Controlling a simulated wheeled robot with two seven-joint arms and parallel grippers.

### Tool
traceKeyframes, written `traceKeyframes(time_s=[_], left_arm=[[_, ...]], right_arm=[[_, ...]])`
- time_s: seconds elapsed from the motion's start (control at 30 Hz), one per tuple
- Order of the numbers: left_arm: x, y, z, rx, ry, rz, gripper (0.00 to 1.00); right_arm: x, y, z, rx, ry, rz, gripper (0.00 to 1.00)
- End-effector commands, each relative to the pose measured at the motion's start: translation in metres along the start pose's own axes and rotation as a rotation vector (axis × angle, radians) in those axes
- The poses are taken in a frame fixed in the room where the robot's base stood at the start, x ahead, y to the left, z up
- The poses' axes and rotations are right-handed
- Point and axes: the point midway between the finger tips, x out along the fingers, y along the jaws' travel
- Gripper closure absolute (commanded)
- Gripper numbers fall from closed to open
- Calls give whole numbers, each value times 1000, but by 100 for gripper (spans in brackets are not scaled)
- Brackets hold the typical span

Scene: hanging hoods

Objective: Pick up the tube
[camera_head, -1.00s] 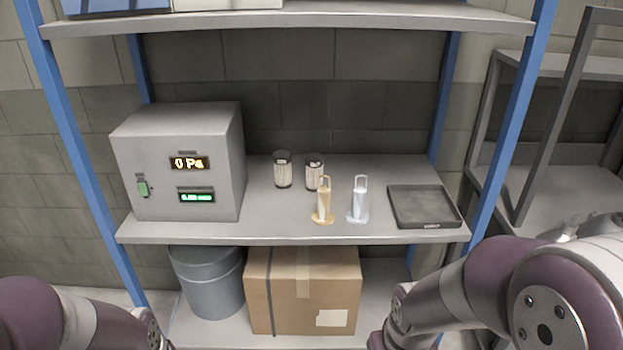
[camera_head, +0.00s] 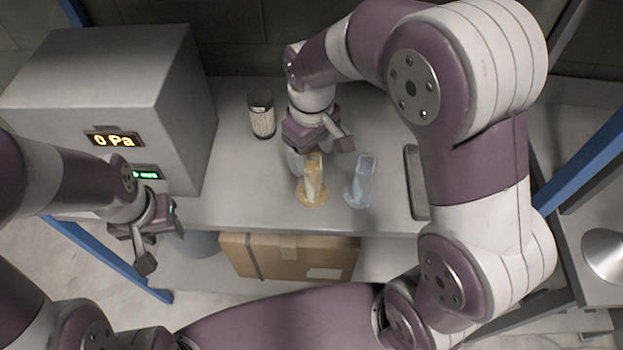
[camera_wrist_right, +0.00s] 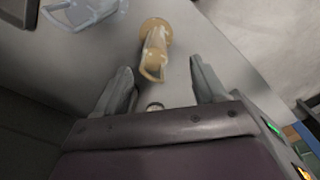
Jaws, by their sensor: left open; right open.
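An amber tube (camera_head: 313,183) with a loop at its top stands on a round foot on the middle shelf. A clear tube (camera_head: 360,185) of the same shape stands just right of it. In the right wrist view the amber tube (camera_wrist_right: 156,50) lies beyond and between the fingertips, and the clear tube (camera_wrist_right: 88,10) is at the upper left. My right gripper (camera_head: 320,155) is open and empty behind the amber tube in the head view; I cannot tell whether they touch. My left gripper (camera_head: 161,243) is open and empty in front of the grey box.
A labelled canister (camera_head: 262,117) stands behind the tubes. A canister top (camera_wrist_right: 155,106) shows between my right fingers. A grey display box (camera_head: 110,80) stands left. A dark tray (camera_head: 413,170), partly behind my right arm, lies right. A cardboard box (camera_head: 290,255) sits below.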

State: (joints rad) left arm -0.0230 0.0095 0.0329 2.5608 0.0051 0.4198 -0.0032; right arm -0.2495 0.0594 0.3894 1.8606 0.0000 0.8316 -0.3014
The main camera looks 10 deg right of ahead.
Motion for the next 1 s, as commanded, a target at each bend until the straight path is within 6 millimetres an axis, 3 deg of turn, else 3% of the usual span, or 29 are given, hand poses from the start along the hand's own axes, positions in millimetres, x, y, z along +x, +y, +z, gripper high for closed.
traceKeyframes(time_s=[0.4,0.63,0.67,0.87,1.0], left_arm=[[-11,0,-2,0,0,0,57],[-10,0,-1,0,-1,0,57],[-10,0,-1,0,-1,0,57],[-10,0,-1,0,-1,0,57],[-10,0,-1,0,0,0,57]], right_arm=[[62,2,2,2,-4,-1,29],[67,3,1,2,0,0,29],[66,3,1,2,0,0,32],[66,3,1,2,0,0,98],[66,3,1,2,1,0,100]])
